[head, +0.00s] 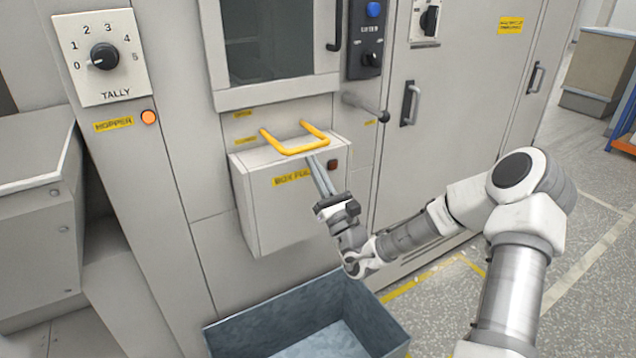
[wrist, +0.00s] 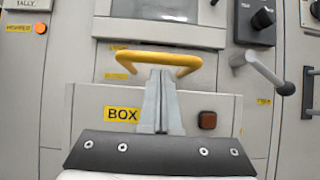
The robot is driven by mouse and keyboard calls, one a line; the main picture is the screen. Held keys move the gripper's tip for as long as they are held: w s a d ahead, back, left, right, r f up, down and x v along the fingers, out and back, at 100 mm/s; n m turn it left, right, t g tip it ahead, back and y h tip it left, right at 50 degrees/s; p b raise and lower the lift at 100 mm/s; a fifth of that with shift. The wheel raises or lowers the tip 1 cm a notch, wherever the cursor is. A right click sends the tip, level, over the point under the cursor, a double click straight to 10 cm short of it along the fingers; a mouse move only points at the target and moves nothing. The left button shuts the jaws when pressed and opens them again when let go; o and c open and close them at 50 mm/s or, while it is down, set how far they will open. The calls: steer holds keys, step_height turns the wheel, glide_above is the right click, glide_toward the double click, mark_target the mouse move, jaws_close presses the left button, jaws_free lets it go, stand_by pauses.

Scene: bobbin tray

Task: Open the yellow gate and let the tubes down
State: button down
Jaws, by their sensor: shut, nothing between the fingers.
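A yellow U-shaped bar (head: 292,149), the yellow part of the gate, stands out over the top of a pale box on the machine front. It also shows in the wrist view (wrist: 158,60), where it spans behind and above my fingertips. My gripper (head: 314,160) is shut and empty, with its fingertips just in front of and below the bar's right part in the head view. In the wrist view the shut fingers (wrist: 161,74) reach up toward the bar's middle. I cannot tell whether they touch it. No tubes are visible.
An open blue-grey bin (head: 240,328) stands on the floor below the pale box (head: 262,215). A grey lever (head: 362,106) sticks out right of the bar. A tally dial (head: 104,57) and a lit orange lamp (head: 148,117) are at left.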

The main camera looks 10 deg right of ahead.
steer(key=shift+r, duration=0.3)
